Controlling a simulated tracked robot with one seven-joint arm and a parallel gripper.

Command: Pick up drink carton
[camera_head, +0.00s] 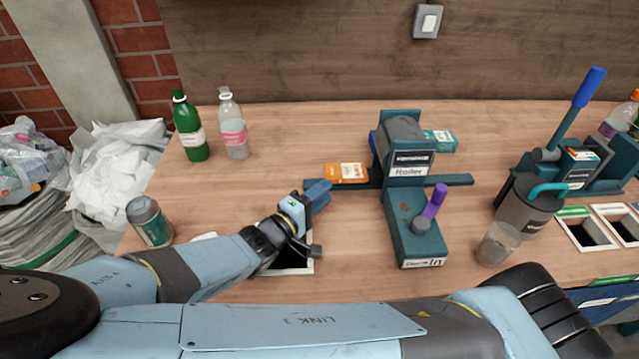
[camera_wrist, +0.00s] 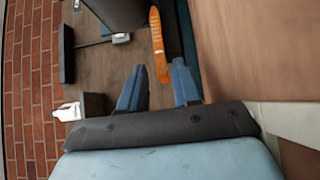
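A flat orange pack (camera_head: 346,172) with white lettering lies beside the left of the teal roller machine. It may be the drink carton, but I cannot read its print. In the wrist view the orange pack (camera_wrist: 159,45) shows edge-on, ahead of and roughly between my fingers. A green and white pack (camera_head: 440,140) lies behind the machine at its right, partly hidden. My gripper (camera_head: 319,193) is just in front and left of the orange pack. In the wrist view my gripper (camera_wrist: 160,82) has its two blue fingers apart with nothing between them.
The roller machine (camera_head: 415,235) stands right of my gripper. A green bottle (camera_head: 190,130) and a clear bottle (camera_head: 233,130) stand back left. A can (camera_head: 150,222) stands at the left edge. A clear cup (camera_head: 497,245) is at right. A table opening (camera_head: 292,264) lies beneath my arm.

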